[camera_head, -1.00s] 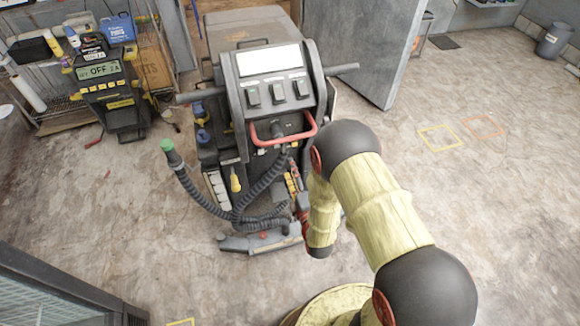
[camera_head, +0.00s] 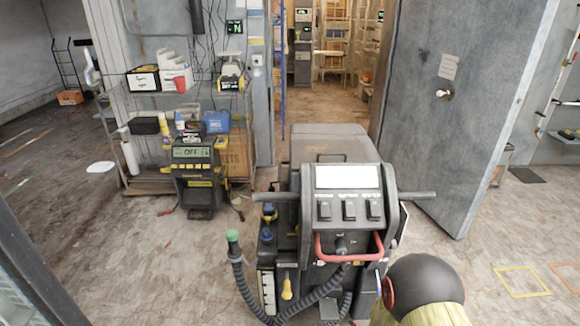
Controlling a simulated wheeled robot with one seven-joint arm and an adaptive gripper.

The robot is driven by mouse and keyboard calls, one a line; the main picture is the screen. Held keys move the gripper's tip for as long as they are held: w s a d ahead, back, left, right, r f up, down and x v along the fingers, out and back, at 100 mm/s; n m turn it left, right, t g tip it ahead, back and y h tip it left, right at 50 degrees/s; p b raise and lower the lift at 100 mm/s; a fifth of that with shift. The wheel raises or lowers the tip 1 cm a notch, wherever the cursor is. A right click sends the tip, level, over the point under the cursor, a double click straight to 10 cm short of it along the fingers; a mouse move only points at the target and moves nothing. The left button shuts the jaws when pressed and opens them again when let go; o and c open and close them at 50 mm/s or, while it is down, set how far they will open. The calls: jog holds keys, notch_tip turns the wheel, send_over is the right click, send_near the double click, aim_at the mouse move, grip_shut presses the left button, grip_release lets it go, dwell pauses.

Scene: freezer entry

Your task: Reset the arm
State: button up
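My arm (camera_head: 425,285) shows only in part at the lower right of the head view, as a dark rounded joint and a pale yellow link. It is in front of the right side of a grey floor machine. My gripper is not in view.
The floor machine (camera_head: 347,209) has handlebars, a red handle and a hose, and stands close ahead. A shelf (camera_head: 150,188) and a black unit reading OFF (camera_head: 198,172) stand at the left. A grey door (camera_head: 440,90) stands open beside the doorway.

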jog(key=s+r+m+g+p, duration=0.1)
jog(key=s+r+m+g, duration=0.25)
jog(key=s+r, duration=0.55)
jog(key=s+r+m+g+p, duration=0.15)
jog(key=s+r+m, duration=0.3)
jog(key=r, duration=0.85)
jog(key=s+r+m+g, duration=0.4)
jog(key=s+r, duration=0.3)
jog(key=r, duration=0.5)
notch_tip(320, 180, up, 13)
jog(key=s+t+p, duration=0.1)
jog(key=t, duration=0.3)
